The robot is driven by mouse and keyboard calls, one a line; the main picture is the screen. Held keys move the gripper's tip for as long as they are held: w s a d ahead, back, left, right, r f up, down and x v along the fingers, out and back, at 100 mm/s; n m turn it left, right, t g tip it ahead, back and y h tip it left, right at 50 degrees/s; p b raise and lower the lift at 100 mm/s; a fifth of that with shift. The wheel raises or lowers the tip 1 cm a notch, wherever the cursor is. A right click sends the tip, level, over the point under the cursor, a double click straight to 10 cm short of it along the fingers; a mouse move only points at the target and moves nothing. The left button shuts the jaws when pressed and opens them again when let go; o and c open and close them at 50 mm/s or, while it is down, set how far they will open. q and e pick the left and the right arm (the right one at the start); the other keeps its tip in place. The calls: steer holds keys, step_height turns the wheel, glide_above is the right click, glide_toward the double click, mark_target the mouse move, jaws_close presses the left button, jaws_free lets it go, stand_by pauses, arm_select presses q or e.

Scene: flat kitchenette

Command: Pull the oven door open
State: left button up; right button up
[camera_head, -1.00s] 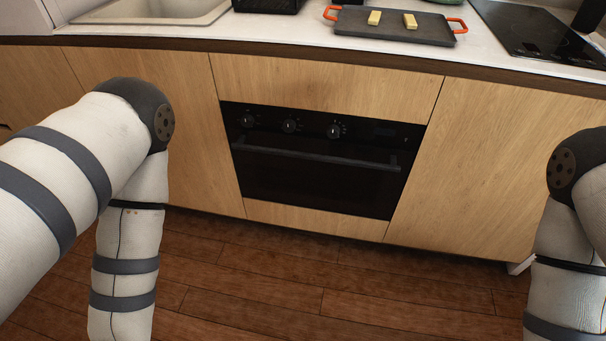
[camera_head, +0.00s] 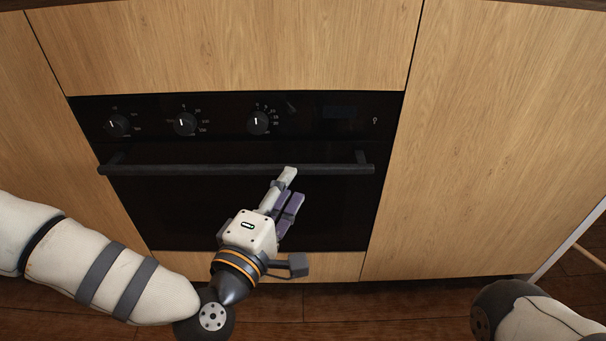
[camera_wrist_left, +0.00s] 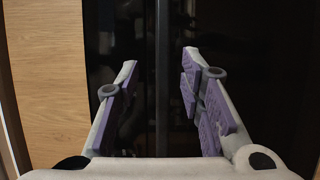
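The black oven door (camera_head: 180,215) is shut in the wooden cabinet front. Its dark bar handle (camera_head: 190,169) runs across the top of the door. My left gripper (camera_head: 289,180) points at the right half of the handle, with its fingertips overlapping the bar in the head view. In the left wrist view, my left gripper (camera_wrist_left: 160,58) is open, with purple pads on both fingers. The handle (camera_wrist_left: 162,110) runs upright between the fingers, apart from both pads. I cannot tell how far the tips reach past the bar. My right gripper is not in view.
Three knobs (camera_head: 185,123) sit on the control panel above the handle. Wooden cabinet panels (camera_head: 490,140) flank the oven. Part of my right arm shows at the lower right. The dark wooden floor (camera_head: 350,328) below the oven looks clear.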

mark_target(300, 172)
arm_select(q)
steer(key=x, duration=0.2)
steer(key=b+x, duration=0.1)
steer(key=x, duration=0.2)
steer(key=shift+w+d+f, duration=0.15)
steer(key=shift+w+f, duration=0.1)
steer(key=shift+w, duration=0.05)
steer(key=shift+w+d+r, duration=0.1)
steer(key=shift+w+d, duration=0.15)
steer(key=shift+w, duration=0.3)
jaws_close()
